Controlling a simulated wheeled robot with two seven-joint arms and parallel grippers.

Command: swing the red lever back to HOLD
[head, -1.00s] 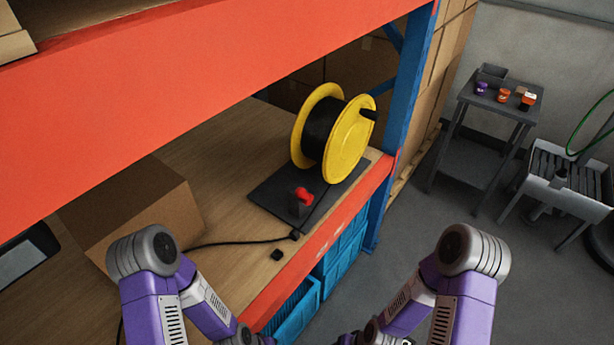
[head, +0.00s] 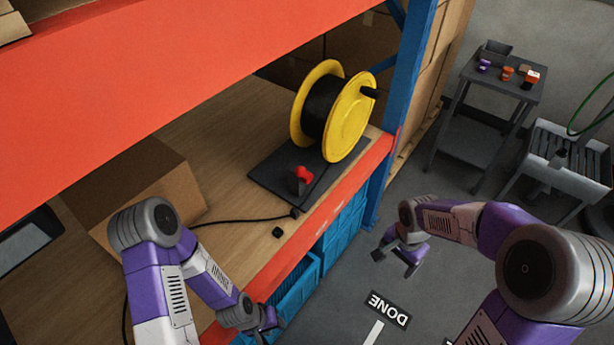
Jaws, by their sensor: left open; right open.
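The red lever (head: 304,174) is a short red handle on a small dark post. It stands on a dark base plate (head: 268,183) in front of a yellow cable reel (head: 348,130) on the wooden shelf. I cannot read any HOLD mark from here. My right gripper (head: 396,262) is open and empty over the floor, to the right of the shelf's front beam and apart from the lever. My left gripper (head: 268,326) is low near the shelf front by the blue crates, and its fingers show only partly.
An orange beam (head: 170,85) crosses above the shelf, and a blue upright (head: 399,110) stands right of the reel. A cardboard box (head: 150,185) sits left. A black cable with a plug (head: 278,232) lies on the shelf. Floor lettering reads DONE (head: 388,308).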

